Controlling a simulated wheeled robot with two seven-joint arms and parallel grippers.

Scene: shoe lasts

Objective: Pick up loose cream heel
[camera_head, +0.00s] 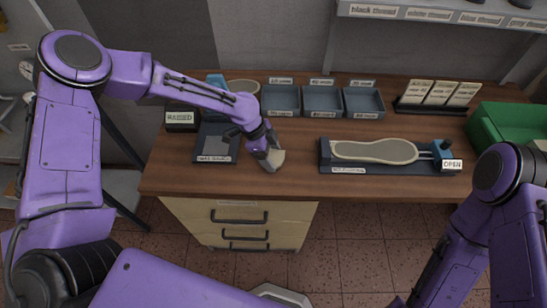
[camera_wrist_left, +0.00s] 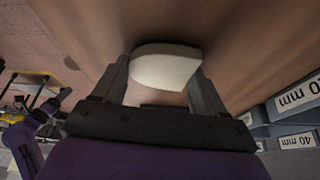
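The loose cream heel (camera_head: 274,160) is a small rounded block at the table's front, left of the middle. My left gripper (camera_head: 267,150) reaches down to it from the upper left. In the left wrist view the heel (camera_wrist_left: 166,68) fills the space between the two dark fingers (camera_wrist_left: 164,84), which press close on both its sides. The gripper looks shut on the heel. Whether the heel still touches the table is hard to tell. My right arm (camera_head: 500,190) shows at the right, but its gripper is out of view.
A dark fixture with a cream sole-shaped last (camera_head: 374,151) lies to the right, by an OPEN sign (camera_head: 452,165). Several blue-grey bins (camera_head: 322,101) stand behind. A dark tray (camera_head: 215,157) lies left of the gripper, and a green box (camera_head: 505,125) at the far right.

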